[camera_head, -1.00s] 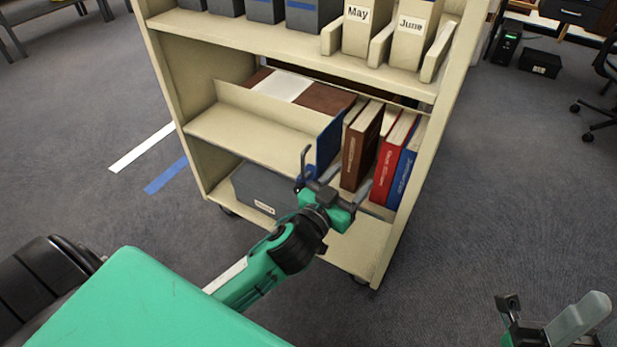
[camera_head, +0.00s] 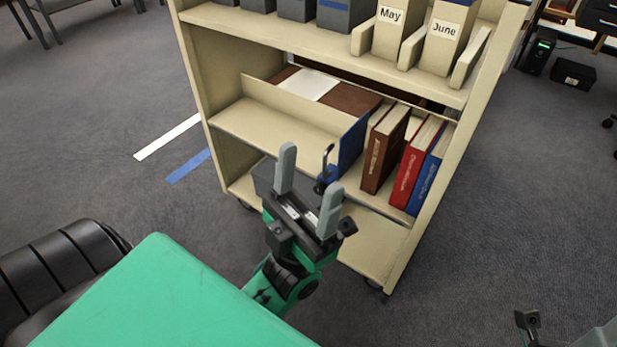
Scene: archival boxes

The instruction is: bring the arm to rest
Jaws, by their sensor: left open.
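My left gripper (camera_head: 310,176) is in the middle of the head view, in front of the cream shelf cart (camera_head: 270,129). Its two grey fingers are apart and point up and away from me, with nothing between them. In the picture the fingers overlap the cart's lower shelves, and they cover much of the grey box (camera_head: 262,180) on the bottom shelf. My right gripper (camera_head: 605,336) shows only in part at the bottom right corner, and its fingers are mostly cut off by the frame edge.
On the middle shelf a blue bookend (camera_head: 352,146) stands beside brown books (camera_head: 386,150), a red book (camera_head: 414,168) and a blue book (camera_head: 430,176). Boxes marked May (camera_head: 389,32) and June (camera_head: 441,42) stand above.

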